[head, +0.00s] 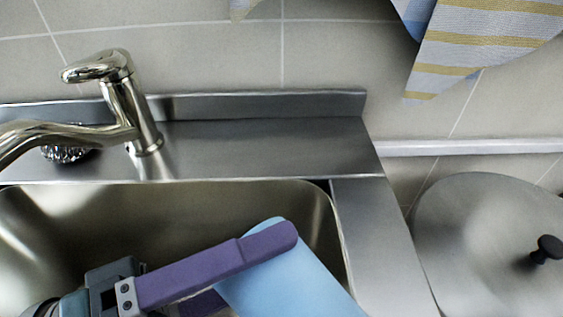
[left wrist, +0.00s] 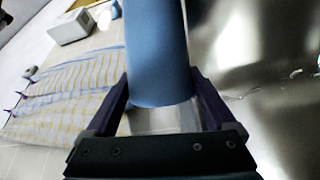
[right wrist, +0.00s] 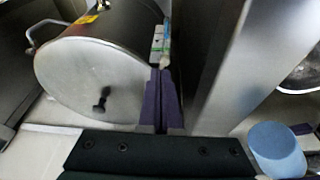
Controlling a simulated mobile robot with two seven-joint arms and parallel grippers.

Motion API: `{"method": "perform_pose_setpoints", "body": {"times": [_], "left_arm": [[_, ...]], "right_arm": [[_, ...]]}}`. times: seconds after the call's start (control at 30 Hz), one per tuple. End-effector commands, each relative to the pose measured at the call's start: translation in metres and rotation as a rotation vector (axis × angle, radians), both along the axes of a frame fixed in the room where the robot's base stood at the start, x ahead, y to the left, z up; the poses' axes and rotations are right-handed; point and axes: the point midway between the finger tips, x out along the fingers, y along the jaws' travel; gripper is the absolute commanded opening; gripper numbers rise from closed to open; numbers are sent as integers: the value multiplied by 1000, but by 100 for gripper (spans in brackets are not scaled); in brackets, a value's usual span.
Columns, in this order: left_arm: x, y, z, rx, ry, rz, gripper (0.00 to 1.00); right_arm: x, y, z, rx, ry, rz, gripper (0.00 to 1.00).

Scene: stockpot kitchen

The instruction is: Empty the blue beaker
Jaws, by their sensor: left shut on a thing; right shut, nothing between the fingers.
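The blue beaker (head: 290,275) is at the lower right of the sink in the head view, tilted and partly cut off by the picture's bottom edge. My left gripper (head: 255,265) has its purple fingers shut around the beaker's sides. The left wrist view shows the beaker (left wrist: 160,50) between both fingers. The beaker's inside is hidden, so I cannot tell what it holds. One closed, pale blue end of it (right wrist: 276,150) shows at the lower right of the right wrist view. My right gripper (right wrist: 160,85) is shut and empty, apart from the beaker.
The steel sink (head: 150,215) lies under the left gripper, with a chrome faucet (head: 128,105) behind it at the left. A large lidded pot (head: 480,250) stands right of the sink, and also shows near the right gripper (right wrist: 90,75). A striped towel (head: 480,50) hangs at the back wall.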

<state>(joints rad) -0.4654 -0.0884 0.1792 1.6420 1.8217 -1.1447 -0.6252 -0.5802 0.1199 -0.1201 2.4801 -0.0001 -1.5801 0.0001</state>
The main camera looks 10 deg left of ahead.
Motion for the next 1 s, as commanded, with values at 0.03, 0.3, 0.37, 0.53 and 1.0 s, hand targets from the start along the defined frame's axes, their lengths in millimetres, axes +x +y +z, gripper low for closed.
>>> {"method": "perform_pose_setpoints", "body": {"times": [0.03, 0.3, 0.37, 0.53, 1.0], "left_arm": [[0, 0, -1, -5, 2, -1, 35], [-1, -3, -3, -26, 16, -1, 35], [-1, -3, -3, -32, 19, 0, 35], [-2, -5, -5, -51, 31, -1, 35], [-2, -4, -10, -97, 61, 0, 35]], "right_arm": [[0, 0, -1, 0, 0, 0, 0], [0, 0, -5, 0, 0, 0, 0], [0, 0, -6, 0, 0, 0, 0], [0, 0, -8, 0, 0, 0, 0], [0, 0, -16, 0, 0, 0, 0]]}}
